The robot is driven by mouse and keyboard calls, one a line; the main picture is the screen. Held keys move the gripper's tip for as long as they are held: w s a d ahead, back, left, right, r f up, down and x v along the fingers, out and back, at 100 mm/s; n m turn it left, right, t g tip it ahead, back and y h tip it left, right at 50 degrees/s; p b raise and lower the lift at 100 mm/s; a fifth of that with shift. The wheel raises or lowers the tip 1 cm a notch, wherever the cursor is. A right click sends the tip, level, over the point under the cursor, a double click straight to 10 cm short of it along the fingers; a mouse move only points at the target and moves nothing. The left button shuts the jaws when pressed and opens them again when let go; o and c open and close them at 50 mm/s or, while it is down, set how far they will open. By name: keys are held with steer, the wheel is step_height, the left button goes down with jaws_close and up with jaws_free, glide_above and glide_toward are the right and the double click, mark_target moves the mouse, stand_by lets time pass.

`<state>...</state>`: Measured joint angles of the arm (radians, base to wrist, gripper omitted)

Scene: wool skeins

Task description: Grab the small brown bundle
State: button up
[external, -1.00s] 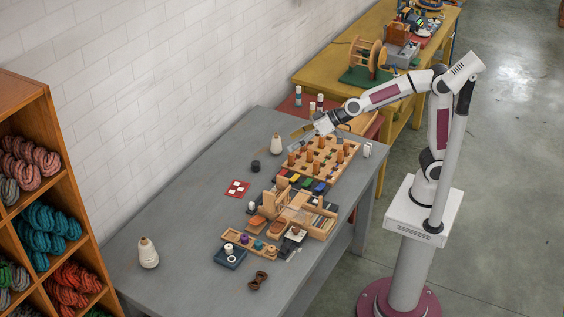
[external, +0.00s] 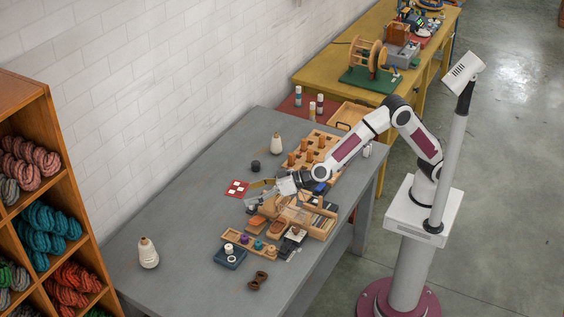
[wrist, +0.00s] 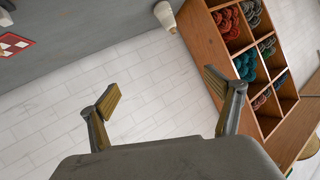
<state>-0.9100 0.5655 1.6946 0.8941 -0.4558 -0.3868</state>
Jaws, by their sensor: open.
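The small brown bundle (external: 258,281) lies on the grey table near its front edge, pinched in at its middle. It does not show in the wrist view. My gripper (external: 254,193) is open and empty above the table, behind the wooden boxes and up and away from the bundle. In the wrist view my gripper's two fingers (wrist: 165,90) are spread wide with nothing between them.
A wooden tray of small spools (external: 250,243), a blue dish (external: 230,257) and a wooden box (external: 305,219) stand near the bundle. A white cone (external: 148,253) stands at the left. A red patterned card (external: 236,188) lies behind. The table's left middle is clear.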

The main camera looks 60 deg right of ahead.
steer(key=s+a+f, duration=0.3)
steer(key=a+f, duration=0.3)
steer(key=f, duration=0.1)
steer(key=t+h, duration=0.3)
glide_above(264, 280)
steer(key=s+d, duration=0.1)
step_height(264, 280, down, 14)
steer(key=shift+h, duration=0.5)
steer(key=s+f, duration=0.5)
steer(key=shift+d+f, duration=0.2)
steer(key=shift+d, duration=0.05)
steer(key=shift+s+d+f+t, duration=0.1)
steer(key=shift+s+f+t, duration=0.25)
steer(key=shift+s+t, duration=0.05)
steer(key=shift+x, duration=1.3)
